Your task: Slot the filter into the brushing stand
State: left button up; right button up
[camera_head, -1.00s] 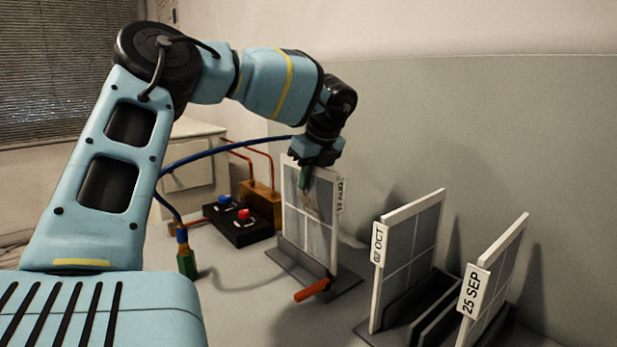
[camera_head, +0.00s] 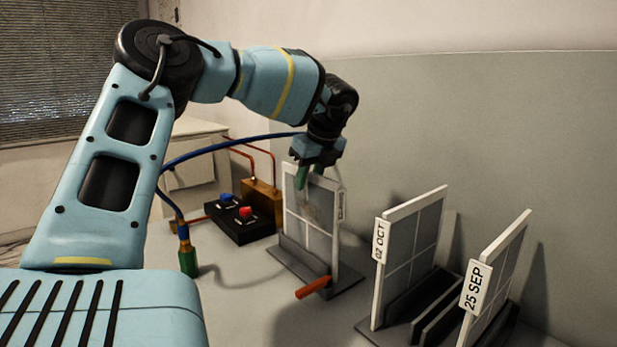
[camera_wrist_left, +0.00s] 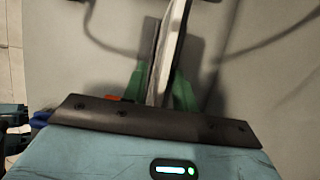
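A white-framed grey filter (camera_head: 315,215) stands upright in the slot of a dark stand (camera_head: 345,284), which I take for the brushing stand. An orange handle (camera_head: 313,287) sticks out from the stand's front. The filter's date tag (camera_head: 341,205) is on its right edge, too small to read now. My left gripper (camera_head: 311,178) is at the filter's top edge, its green fingers spread on either side. The left wrist view shows the filter (camera_wrist_left: 172,45) edge-on between the open fingers (camera_wrist_left: 160,88). Contact with the fingers is unclear. My right gripper is out of view.
A rack (camera_head: 445,322) at right holds two more filters, tagged 02 OCT (camera_head: 412,258) and 25 SEP (camera_head: 505,268). A black box with blue and red knobs (camera_head: 240,222) and a green-ended hose (camera_head: 187,260) stand at left. The front middle of the table is clear.

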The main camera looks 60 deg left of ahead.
pick_arm(q)
jog(key=shift+f, duration=0.1)
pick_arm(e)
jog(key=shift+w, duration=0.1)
